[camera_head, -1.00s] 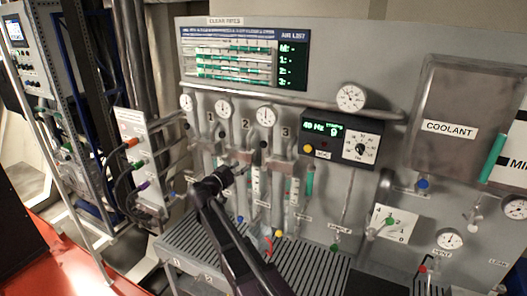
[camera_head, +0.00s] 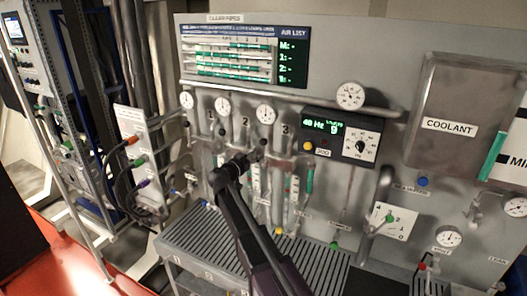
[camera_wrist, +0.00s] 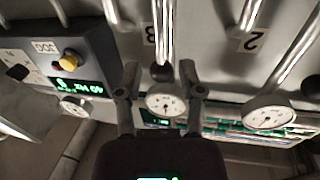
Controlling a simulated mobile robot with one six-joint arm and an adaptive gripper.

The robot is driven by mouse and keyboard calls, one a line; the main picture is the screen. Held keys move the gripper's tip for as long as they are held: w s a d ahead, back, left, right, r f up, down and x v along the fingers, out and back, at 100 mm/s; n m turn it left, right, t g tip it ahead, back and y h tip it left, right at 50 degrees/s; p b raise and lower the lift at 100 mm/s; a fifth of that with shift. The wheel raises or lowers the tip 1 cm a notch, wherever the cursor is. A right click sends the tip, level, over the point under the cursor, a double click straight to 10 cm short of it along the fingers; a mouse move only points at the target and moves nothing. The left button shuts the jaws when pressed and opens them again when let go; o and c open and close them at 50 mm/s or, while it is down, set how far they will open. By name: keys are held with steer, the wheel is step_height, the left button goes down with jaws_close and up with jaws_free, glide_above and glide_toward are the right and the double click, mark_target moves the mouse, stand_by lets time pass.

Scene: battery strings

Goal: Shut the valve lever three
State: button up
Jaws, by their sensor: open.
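In the head view, the label 3 (camera_head: 285,129) marks the third of a row of vertical pipes under round gauges. My gripper (camera_head: 256,152) is in front of the pipes, around pipes two and three. In the wrist view, which is upside down, my gripper (camera_wrist: 160,70) is open. A dark round knob (camera_wrist: 162,72), seemingly the end of the valve lever, appears between its fingers, in line with a bright pipe beside the label 3 (camera_wrist: 150,35). Contact with the knob cannot be told. The lever's body is largely hidden in the head view.
A controller box (camera_head: 342,136) with a green display and dial is right of pipe three. Gauge three (camera_head: 265,114) is above the gripper. A slatted bench (camera_head: 210,240) lies below. A side panel (camera_head: 140,160) with cables stands at left.

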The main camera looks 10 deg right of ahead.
mark_target(263, 151)
steer(key=shift+x, duration=2.8)
jaws_close()
